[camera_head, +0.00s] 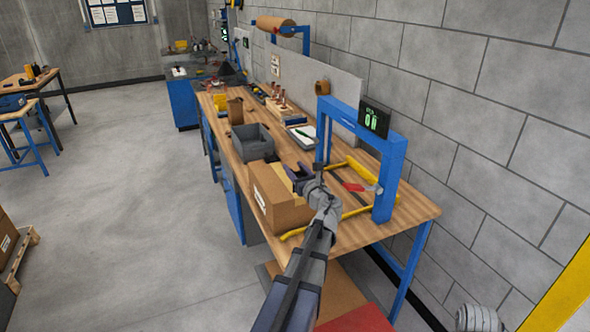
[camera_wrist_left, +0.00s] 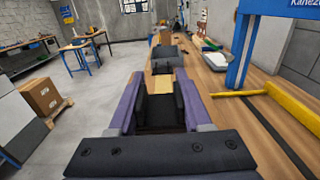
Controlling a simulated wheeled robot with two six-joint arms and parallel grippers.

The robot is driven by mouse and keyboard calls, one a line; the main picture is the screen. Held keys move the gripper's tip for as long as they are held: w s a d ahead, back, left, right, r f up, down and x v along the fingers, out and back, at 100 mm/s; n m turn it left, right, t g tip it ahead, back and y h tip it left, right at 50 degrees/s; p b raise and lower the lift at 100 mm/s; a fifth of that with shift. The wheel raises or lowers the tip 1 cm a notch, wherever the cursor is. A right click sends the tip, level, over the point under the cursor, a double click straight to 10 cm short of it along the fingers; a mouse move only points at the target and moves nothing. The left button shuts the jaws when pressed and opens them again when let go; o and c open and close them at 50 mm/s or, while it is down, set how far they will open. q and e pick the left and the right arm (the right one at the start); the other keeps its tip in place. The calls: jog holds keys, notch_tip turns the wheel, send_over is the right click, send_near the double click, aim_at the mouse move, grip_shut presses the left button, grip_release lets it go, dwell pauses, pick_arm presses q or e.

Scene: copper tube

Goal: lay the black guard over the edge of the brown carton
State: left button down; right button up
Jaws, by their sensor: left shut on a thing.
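The brown carton (camera_head: 278,198) stands on the near left part of the wooden bench. My left gripper (camera_head: 302,175) is over the carton's right side, reaching in from the bottom of the head view. In the left wrist view its two purple-grey fingers (camera_wrist_left: 158,98) are shut on the black guard (camera_wrist_left: 160,112), which lies between them. A tan piece of the carton (camera_wrist_left: 181,75) shows just beyond the guard. Whether the guard touches the carton's edge I cannot tell. In the head view the guard is hard to make out. My right gripper is not in view.
A blue frame (camera_head: 389,160) with a small display stands right of the gripper. A yellow-handled tool (camera_head: 350,212) lies under it. A grey bin (camera_head: 252,142) stands behind the carton. Copper parts (camera_head: 280,98) stand farther back. Open floor (camera_head: 130,220) lies left of the bench.

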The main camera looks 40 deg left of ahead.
pick_arm(q)
jog(key=shift+f+b, duration=2.7)
jog(key=shift+f, duration=0.3)
jog(key=shift+w+a+f+b, duration=0.1)
jog(key=shift+a+f+b, duration=0.1)
jog(key=shift+f+b, duration=0.1)
jog(key=shift+c, duration=1.3)
grip_release()
jog(key=v, duration=0.8)
